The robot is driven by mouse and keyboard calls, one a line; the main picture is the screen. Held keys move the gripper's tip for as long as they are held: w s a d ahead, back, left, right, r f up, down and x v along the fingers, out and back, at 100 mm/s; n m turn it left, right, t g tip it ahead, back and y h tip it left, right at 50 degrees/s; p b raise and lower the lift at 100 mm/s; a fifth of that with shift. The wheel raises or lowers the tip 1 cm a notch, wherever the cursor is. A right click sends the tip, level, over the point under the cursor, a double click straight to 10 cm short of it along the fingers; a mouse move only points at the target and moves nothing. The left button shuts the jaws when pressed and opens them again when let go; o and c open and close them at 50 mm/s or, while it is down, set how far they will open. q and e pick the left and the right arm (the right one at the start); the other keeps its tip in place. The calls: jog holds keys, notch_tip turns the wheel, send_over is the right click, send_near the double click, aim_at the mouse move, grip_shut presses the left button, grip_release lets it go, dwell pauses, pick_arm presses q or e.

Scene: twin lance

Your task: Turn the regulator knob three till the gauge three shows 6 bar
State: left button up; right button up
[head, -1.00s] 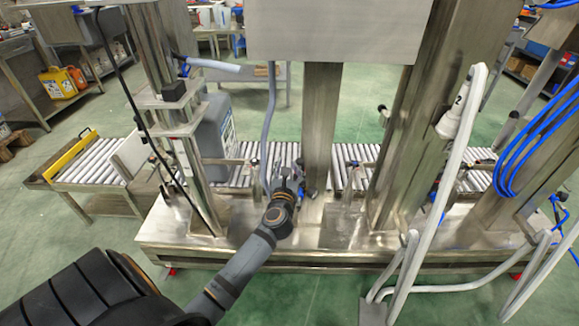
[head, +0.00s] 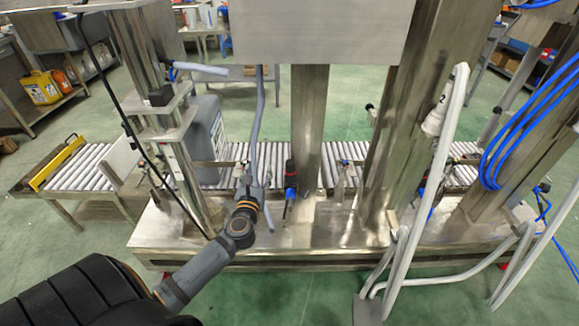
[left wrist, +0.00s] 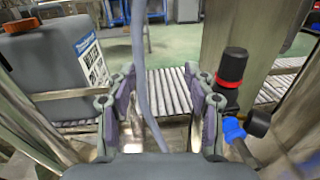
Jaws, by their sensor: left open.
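A regulator knob (head: 290,170), black with a red ring, stands upright by the middle steel post; it also shows in the left wrist view (left wrist: 233,65), right of the fingers. Blue fittings sit below it. Beside them a small round black part (left wrist: 258,123), possibly a gauge, is seen from the side; no dial face or reading shows. I cannot make out a number by the knob. My left gripper (head: 252,180) is open, to the left of the knob and apart from it. Its fingers (left wrist: 163,108) are spread, with a grey hose (left wrist: 140,70) seen between them. My right gripper is out of view.
Steel posts (head: 310,120) rise from the machine's base plate (head: 310,235). A roller conveyor (head: 80,170) runs behind. A grey canister (head: 210,130) stands at left. A white hose (head: 420,190) and blue hoses (head: 510,150) hang at right.

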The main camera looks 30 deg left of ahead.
pick_arm(q)
jog(key=shift+s+a+p, duration=0.3)
jog(key=shift+s+a, duration=0.45)
jog(key=shift+s, duration=0.15)
jog(key=shift+s+a+p, duration=0.3)
jog(key=shift+s+a, duration=0.4)
jog(key=shift+s, duration=0.2)
jog(key=shift+p, duration=0.3)
jog(key=v, duration=1.2)
